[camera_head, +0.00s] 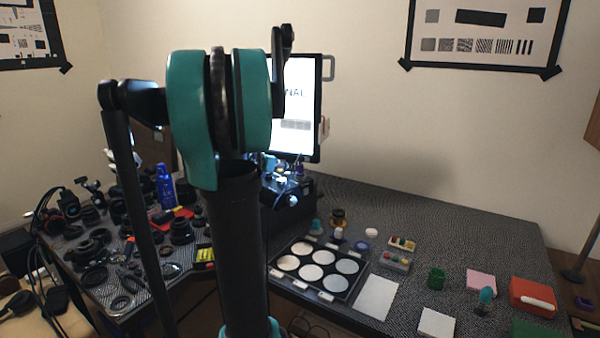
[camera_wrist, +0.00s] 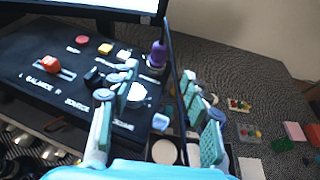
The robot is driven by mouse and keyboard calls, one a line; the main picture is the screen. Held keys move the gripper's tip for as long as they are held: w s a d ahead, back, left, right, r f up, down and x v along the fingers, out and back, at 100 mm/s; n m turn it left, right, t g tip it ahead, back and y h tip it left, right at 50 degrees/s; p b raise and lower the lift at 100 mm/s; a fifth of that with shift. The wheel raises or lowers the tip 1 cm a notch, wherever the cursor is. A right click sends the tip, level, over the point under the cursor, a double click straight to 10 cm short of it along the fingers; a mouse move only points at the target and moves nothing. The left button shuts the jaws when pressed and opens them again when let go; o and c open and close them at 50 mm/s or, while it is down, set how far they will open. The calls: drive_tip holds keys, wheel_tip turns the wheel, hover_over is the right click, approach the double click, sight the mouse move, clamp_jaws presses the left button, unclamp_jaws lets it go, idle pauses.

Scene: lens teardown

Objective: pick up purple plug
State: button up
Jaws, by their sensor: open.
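The purple plug (camera_wrist: 157,56) stands upright on the right part of a black control panel (camera_wrist: 30,42) in the wrist view. A small purple spot that looks like the same plug (camera_head: 299,168) shows below the lit screen in the head view. My gripper (camera_wrist: 160,78) is open, with its teal fingers spread wide and nothing between the pads. In the wrist view the plug appears beyond the fingertips, between them and apart from both. In the head view my arm hides most of the gripper and part of the panel.
The panel carries an orange slider knob (camera_wrist: 50,64), a red button (camera_wrist: 82,40) and a yellow button (camera_wrist: 106,49). A lit monitor (camera_head: 301,110) stands behind it. A tray of white discs (camera_head: 345,285) lies in front. Lenses and a blue bottle (camera_head: 165,186) crowd the left.

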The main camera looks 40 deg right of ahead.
sight(298, 167)
drive_tip(key=x, duration=1.3)
drive_tip(key=shift+f, duration=0.15)
drive_tip(key=shift+c, duration=0.4)
clamp_jaws()
